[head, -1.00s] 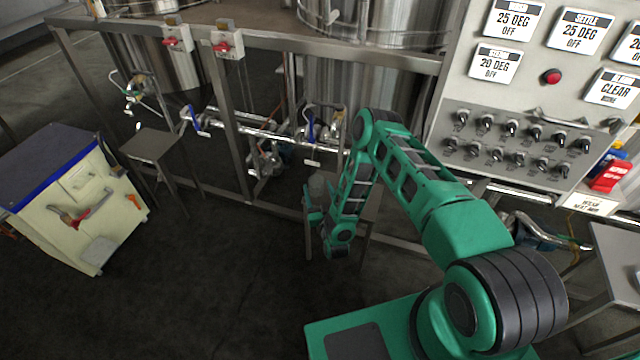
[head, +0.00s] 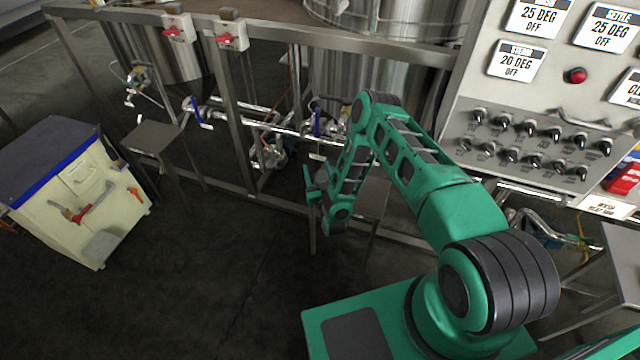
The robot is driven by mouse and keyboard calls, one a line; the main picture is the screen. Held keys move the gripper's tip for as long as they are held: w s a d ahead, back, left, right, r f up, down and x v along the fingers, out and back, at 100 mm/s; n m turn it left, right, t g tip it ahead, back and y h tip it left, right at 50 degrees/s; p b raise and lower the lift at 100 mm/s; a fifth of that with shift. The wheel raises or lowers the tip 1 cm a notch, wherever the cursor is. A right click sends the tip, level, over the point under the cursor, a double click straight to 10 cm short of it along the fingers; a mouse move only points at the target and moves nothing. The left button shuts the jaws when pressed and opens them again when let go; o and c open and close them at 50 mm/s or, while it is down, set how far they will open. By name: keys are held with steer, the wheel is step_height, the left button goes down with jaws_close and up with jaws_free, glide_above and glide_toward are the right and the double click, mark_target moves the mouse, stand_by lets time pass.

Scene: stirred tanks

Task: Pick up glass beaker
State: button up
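My gripper (head: 313,184) is at the end of my green arm, in front of a small metal stand (head: 372,200) below the tank frame. It is small and partly hidden by my own wrist, so I cannot tell whether the fingers are open or shut. A faint grey, see-through shape (head: 321,178) beside the fingers may be the glass beaker. It is too small and blurred to tell whether it stands on the stand or is between the fingers.
A cream cart (head: 85,205) with a dark top stands at the left. Another small metal stand (head: 152,137) is behind it. Steel tanks (head: 375,90) and pipes fill the back. A control panel (head: 540,110) is at the right. The floor at the lower left is clear.

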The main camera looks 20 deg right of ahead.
steer(key=shift+d, duration=0.35)
steer(key=c, duration=0.9)
steer(key=shift+d+r, duration=0.1)
